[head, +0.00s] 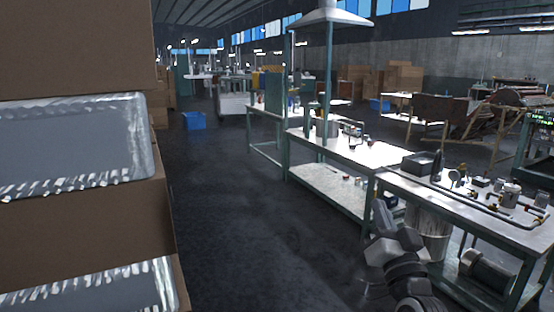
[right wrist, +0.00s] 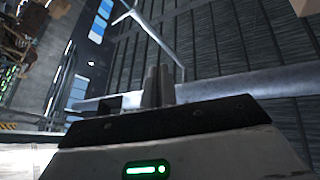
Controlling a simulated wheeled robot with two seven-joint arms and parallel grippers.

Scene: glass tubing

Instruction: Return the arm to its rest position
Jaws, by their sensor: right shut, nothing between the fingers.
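My right arm comes into the head view from the bottom right. Its gripper (head: 381,207) points upward beside the near workbench and shows small. In the right wrist view, the two grey fingers (right wrist: 158,84) stand close together with nothing between them. My right gripper is shut and empty, apart from the bench things. My left gripper does not show in either view.
A workbench (head: 450,197) with tubing, jars and a black box (head: 420,163) stands at the right. A bin (head: 434,240) sits under it. Stacked cardboard boxes (head: 75,235) fill the left side. The dark floor (head: 240,230) between is clear.

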